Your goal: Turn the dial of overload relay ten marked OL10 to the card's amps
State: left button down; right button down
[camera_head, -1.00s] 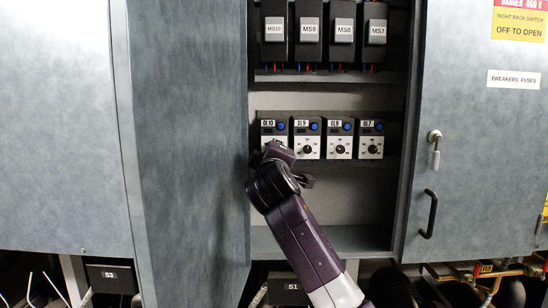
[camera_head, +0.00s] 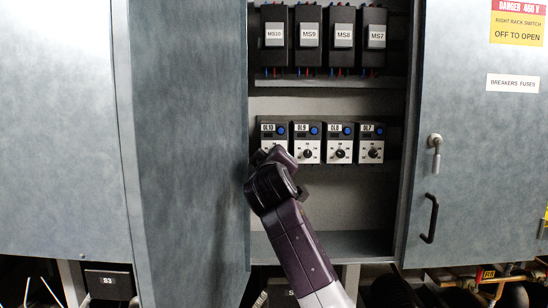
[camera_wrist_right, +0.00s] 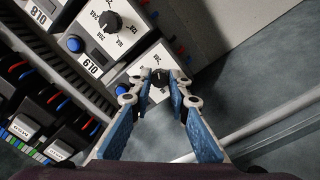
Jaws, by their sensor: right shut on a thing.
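Overload relay OL10 (camera_head: 268,127) is the leftmost in a row of relays in the open cabinet. Its blue button (camera_wrist_right: 122,88) shows in the right wrist view. My right gripper (camera_wrist_right: 160,76) is shut on the dark dial (camera_wrist_right: 160,79) of OL10, its fingertips on either side of the knob. In the head view my right wrist and gripper (camera_head: 276,154) cover most of the OL10 dial and its scale, so the setting cannot be read. The amps card is not seen. My left gripper is not in view.
Relays OL9 (camera_head: 307,145), OL8 (camera_head: 340,145) and OL7 (camera_head: 371,145) stand close to the right of OL10. Motor starters, MS10 (camera_head: 274,36) to MS7, hang above. An open door (camera_head: 190,150) is close on the left. The cabinet space below the relays is clear.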

jog(key=shift+f, duration=0.25)
jog(key=c, duration=2.1)
grip_release()
jog(key=shift+o, duration=1.4)
jog(key=shift+r, duration=0.15)
jog(key=s, duration=1.2)
jog(key=shift+f, duration=0.2)
jog(key=shift+a+f, duration=0.1)
jog(key=shift+f, duration=0.05)
